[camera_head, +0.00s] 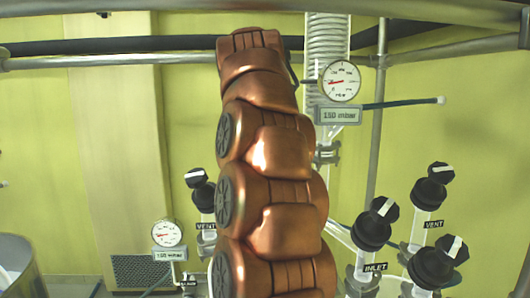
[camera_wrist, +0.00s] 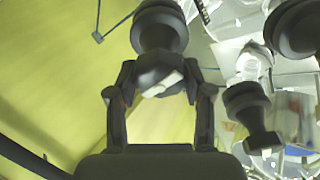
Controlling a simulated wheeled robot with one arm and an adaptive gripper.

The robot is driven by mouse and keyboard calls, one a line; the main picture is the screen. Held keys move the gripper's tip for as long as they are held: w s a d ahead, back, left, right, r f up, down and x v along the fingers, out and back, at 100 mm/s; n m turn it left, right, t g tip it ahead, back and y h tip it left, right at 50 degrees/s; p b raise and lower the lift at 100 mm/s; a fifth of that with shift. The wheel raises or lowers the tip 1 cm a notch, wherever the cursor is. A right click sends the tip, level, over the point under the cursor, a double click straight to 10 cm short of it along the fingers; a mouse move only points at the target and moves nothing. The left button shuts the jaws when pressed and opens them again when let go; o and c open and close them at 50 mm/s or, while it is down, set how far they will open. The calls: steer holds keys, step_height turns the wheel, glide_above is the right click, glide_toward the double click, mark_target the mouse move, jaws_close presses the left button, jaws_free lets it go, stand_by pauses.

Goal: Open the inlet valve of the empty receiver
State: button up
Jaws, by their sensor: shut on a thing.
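In the wrist view my gripper (camera_wrist: 160,82) has its two fingers on either side of a black valve knob (camera_wrist: 157,30) with a white mark, and is shut on it. The knob's label is not visible, so I cannot tell which valve it is. In the head view my arm hides the gripper and whatever lies behind it. At the right, a black knob (camera_head: 375,225) stands above an INLET label (camera_head: 375,267). A black knob (camera_head: 201,190) with a VENT label is just left of my arm. The receivers' contents are not visible.
More black knobs stand at the right, one by a VENT label (camera_head: 432,188) and one lower (camera_head: 437,263). A gauge (camera_head: 339,80) with a 150 mbar plate is beside my arm; another gauge (camera_head: 166,233) is lower left. Metal rails cross the top. More knobs (camera_wrist: 252,115) are right of my gripper.

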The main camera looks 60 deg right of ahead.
steer(key=o, duration=1.2)
steer(key=shift+c, duration=0.2)
